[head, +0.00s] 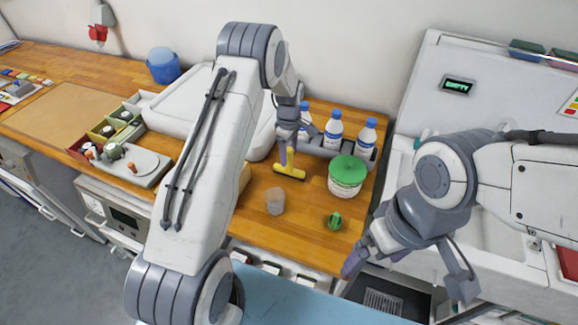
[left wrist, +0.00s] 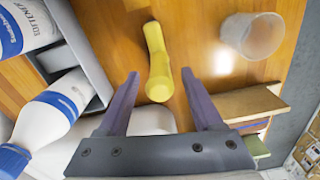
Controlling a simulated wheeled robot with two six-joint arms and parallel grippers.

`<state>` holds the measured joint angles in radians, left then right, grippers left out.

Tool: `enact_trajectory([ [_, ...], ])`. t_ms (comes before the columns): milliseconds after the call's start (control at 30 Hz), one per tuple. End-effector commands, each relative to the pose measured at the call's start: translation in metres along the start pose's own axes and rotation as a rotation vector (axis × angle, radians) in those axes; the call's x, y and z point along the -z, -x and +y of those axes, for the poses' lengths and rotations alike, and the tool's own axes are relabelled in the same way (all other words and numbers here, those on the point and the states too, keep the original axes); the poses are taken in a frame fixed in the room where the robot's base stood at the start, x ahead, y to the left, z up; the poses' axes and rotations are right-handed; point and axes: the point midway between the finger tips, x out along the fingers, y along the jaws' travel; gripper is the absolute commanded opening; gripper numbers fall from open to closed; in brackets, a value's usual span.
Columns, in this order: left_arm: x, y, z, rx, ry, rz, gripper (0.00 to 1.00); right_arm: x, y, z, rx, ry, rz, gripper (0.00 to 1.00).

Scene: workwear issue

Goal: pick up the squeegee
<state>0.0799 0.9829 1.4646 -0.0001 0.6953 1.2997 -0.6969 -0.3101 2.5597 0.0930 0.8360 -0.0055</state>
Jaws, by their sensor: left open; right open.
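The yellow squeegee (head: 291,173) is on the wooden counter (head: 316,228) in the head view, just below my left gripper (head: 288,150). In the left wrist view a yellow part of the squeegee (left wrist: 157,62) shows between and ahead of the spread fingers of my left gripper (left wrist: 160,78). That gripper is open, and I cannot tell whether it touches the squeegee. My right gripper (head: 408,275) is open and empty, low at the right in front of the counter.
Several white bottles with blue labels (head: 333,130) stand in a grey rack behind the squeegee. A green-lidded tub (head: 347,174), a translucent cup (head: 275,201) and a small green object (head: 334,221) stand nearby.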

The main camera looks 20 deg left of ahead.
Motion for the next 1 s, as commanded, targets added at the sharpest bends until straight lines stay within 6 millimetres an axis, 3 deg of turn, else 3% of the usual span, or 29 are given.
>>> enact_trajectory([
  [200, 0.0001, -0.0019, 0.0006, -0.002, 0.000, 0.001, 0.67, -0.0002, -0.0001, 0.0000, 0.000, 0.000, -0.001, 1.00],
  [233, 0.0001, -0.0019, 0.0006, -0.002, -0.001, 0.001, 0.63, -0.0002, -0.0001, 0.0000, 0.000, 0.000, -0.001, 1.00],
  [400, 0.0001, -0.0017, 0.0005, -0.002, -0.001, 0.000, 0.00, -0.0002, -0.0001, 0.0000, 0.000, 0.000, -0.001, 1.00],
  [1000, 0.0001, -0.0011, 0.0006, -0.002, -0.001, 0.001, 0.00, -0.0001, 0.0000, 0.0000, 0.000, 0.000, 0.000, 1.00],
])
